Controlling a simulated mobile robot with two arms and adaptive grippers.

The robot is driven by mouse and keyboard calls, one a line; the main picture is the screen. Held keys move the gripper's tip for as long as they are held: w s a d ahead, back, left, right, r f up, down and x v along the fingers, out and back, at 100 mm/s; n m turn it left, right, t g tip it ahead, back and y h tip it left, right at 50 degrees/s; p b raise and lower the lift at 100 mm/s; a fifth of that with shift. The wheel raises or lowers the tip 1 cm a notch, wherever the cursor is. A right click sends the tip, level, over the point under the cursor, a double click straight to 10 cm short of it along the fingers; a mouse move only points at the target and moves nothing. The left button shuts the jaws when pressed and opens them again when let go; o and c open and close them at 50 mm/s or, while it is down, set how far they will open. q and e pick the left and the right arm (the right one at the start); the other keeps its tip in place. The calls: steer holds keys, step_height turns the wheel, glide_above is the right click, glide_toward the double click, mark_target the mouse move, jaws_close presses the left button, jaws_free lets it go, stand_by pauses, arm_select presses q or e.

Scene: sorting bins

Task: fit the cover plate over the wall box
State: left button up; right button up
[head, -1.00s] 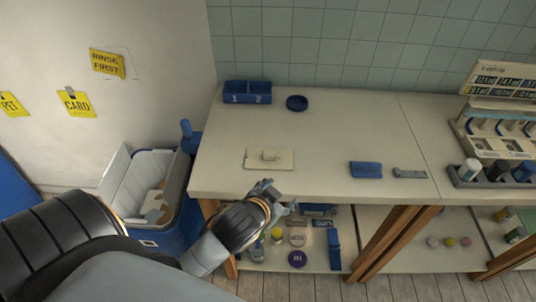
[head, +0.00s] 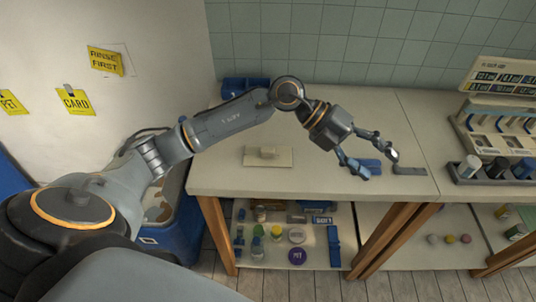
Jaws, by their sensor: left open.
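A flat cream plate with a small raised grip (head: 268,156) lies on the bench top; it looks like the cover plate. My left gripper (head: 378,165) is open, pointing down at the right of the plate and well apart from it. Its fingers are over a small blue block (head: 371,163), partly hidden by them; I cannot tell whether they touch it. My right gripper is not in view.
A grey bar (head: 409,171) lies right of the blue block. A blue two-part bin (head: 233,87) at the back is partly behind my arm. A rack (head: 466,180) of cylinders stands at right. Small items fill the lower shelf (head: 275,262). The bench's front left is clear.

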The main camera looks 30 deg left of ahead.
arm_select(q)
steer(key=w+a+f+y, duration=0.1)
steer(key=a+f+y, duration=0.15)
steer(key=a, duration=0.35)
steer(key=w+a+f+y, duration=0.1)
steer(key=w+a+y, duration=0.1)
steer(key=a+y, duration=0.3)
steer(key=n+g+y+p, duration=0.2)
steer(key=n+y, duration=0.2)
steer(key=y, duration=0.1)
glide_above(268, 149)
steer(key=f, duration=0.6)
steer(key=shift+s+a+f, duration=0.1)
steer(key=shift+a, duration=0.25)
steer(key=f, duration=0.1)
steer(key=f+p, duration=0.1)
steer(key=f, duration=0.1)
steer(key=f+p, duration=0.1)
steer(key=f, duration=0.1)
steer(key=shift+d, duration=0.3)
steer(key=shift+f, duration=0.25)
steer(key=c, duration=1.2)
